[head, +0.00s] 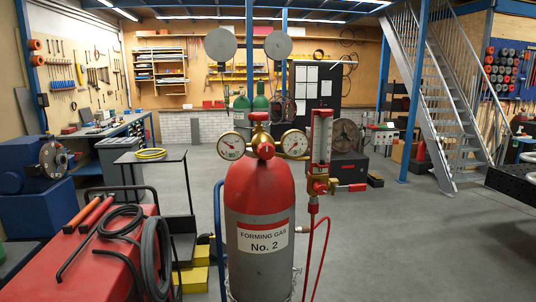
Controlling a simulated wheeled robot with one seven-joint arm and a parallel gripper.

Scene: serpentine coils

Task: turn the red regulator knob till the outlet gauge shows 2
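The red regulator knob (265,150) faces me at the top of the red and grey gas cylinder (258,210), labelled "FORMING GAS No. 2". A round white gauge (231,146) is to its left and another gauge (294,144) to its right. The right gauge is on the side of the flowmeter and hose, so it appears to be the outlet gauge. Its dial figures and needle reading are too small to tell. A separate red handwheel (258,116) sits above the knob on the brass valve. My gripper is not in view; nothing touches the knob.
A flowmeter tube (321,138) with a red lever (350,187) and red hose stands right of the gauges. A red box (100,255) with black cables is at the front left, near a small black table (150,170). Floor at right (400,240) is clear.

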